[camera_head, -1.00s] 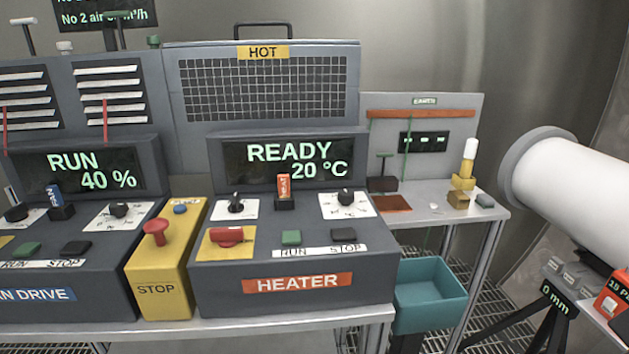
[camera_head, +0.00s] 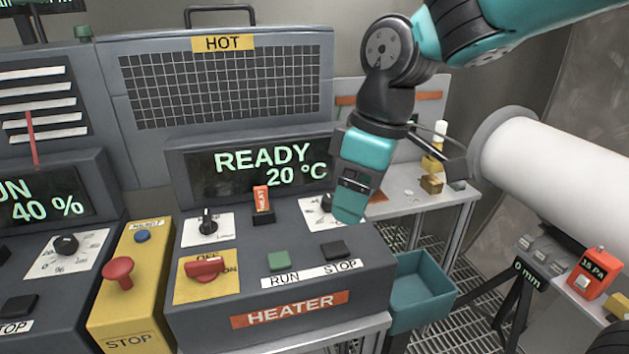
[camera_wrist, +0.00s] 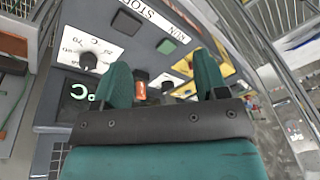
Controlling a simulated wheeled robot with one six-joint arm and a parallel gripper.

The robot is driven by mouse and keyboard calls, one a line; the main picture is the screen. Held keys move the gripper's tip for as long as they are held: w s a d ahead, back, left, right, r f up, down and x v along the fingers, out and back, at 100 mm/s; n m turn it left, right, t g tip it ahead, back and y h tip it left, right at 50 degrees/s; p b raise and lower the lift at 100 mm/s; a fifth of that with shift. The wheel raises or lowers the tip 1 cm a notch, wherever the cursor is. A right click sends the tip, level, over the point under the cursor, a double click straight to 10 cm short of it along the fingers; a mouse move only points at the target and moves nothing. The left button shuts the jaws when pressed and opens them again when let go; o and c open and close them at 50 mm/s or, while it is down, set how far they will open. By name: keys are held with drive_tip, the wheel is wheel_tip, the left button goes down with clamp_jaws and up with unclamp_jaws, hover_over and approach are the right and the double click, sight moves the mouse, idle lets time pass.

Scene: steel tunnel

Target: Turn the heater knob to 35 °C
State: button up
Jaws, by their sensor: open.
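The heater (camera_head: 280,262) is a dark console whose display (camera_head: 258,165) reads READY 20 °C. Its temperature knob sits on a white °C dial plate (camera_head: 311,212) at the right and is mostly hidden by my gripper in the head view. In the wrist view the black temperature knob (camera_wrist: 88,61) shows whole, to the left of both fingers. My gripper (camera_head: 349,208) hangs over the right part of the console, close to that dial. In the wrist view my gripper (camera_wrist: 160,76) is open, with two teal fingers and nothing held between them.
A second black knob (camera_head: 207,222) and an orange-red tagged key (camera_head: 262,203) stand left of the dial. A red switch (camera_head: 204,268), green RUN button (camera_head: 279,260) and black STOP button (camera_head: 333,250) lie in front. A teal bin (camera_head: 422,285) and white cylinder (camera_head: 560,165) are at right.

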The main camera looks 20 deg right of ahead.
sight(329, 198)
drive_tip(key=w+d+r+n+h+p, duration=0.1)
drive_tip(key=w+r+n+p, duration=0.15)
drive_tip(key=w, duration=0.65)
drive_tip(key=w+d+r+n+h+p, duration=0.1)
drive_tip(key=w+d+r+n+p, duration=0.15)
drive_tip(key=w, duration=0.65)
drive_tip(key=f+p, duration=0.1)
drive_tip(key=f, duration=0.5)
drive_tip(key=f+p, duration=0.2)
drive_tip(key=f, duration=0.3)
drive_tip(key=a+f+p, duration=0.1)
drive_tip(key=f, duration=0.5)
drive_tip(key=shift+w+f+p, duration=0.15)
drive_tip(key=shift+f+p, duration=0.15)
drive_tip(key=shift+p, duration=0.1)
drive_tip(key=c, duration=0.9)
